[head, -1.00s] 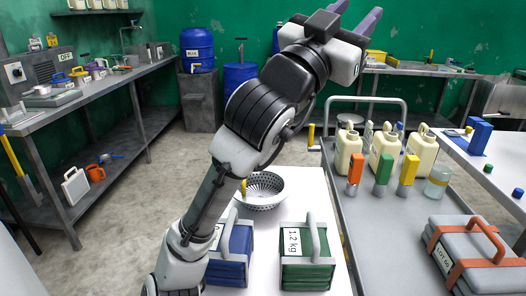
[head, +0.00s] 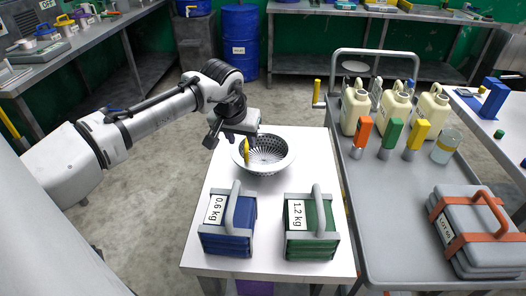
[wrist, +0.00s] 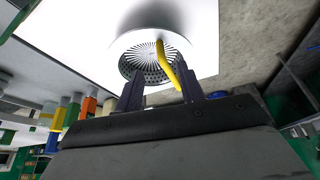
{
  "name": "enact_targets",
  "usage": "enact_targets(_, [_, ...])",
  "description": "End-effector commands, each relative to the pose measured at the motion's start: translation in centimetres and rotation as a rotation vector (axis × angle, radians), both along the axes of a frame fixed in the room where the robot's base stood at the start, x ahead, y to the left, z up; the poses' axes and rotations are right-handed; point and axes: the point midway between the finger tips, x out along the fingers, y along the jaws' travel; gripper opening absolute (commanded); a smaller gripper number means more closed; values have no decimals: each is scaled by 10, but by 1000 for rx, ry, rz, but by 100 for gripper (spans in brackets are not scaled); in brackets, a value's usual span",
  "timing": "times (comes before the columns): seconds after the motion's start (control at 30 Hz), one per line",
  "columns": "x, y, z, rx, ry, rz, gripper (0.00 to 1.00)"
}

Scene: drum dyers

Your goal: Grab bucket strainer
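The bucket strainer (head: 272,160) is a grey perforated bowl with a wide rim and a yellow handle (head: 247,152) at its left side. It stands on the white table behind two weights. My gripper (head: 227,142) is at the strainer's left rim, pointing down, its fingers spread and empty. In the wrist view the strainer (wrist: 137,60) lies ahead of my gripper (wrist: 158,76), and the yellow handle (wrist: 165,62) shows between the two dark fingers. I cannot tell whether a finger touches the rim.
A blue 0.6 kg weight (head: 230,222) and a green 1.2 kg weight (head: 312,228) stand on the white table (head: 270,268). To the right, a grey cart (head: 390,210) holds cream jugs (head: 394,108), coloured-handled tools, a jar (head: 446,146) and a strapped grey case (head: 478,232).

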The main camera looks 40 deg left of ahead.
Motion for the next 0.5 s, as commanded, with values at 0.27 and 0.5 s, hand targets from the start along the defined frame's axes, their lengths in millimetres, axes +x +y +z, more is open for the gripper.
enact_targets(0.27, [11,3,-24,2,-2,-3,39])
enact_targets(0.5, [17,7,-47,4,0,-3,39])
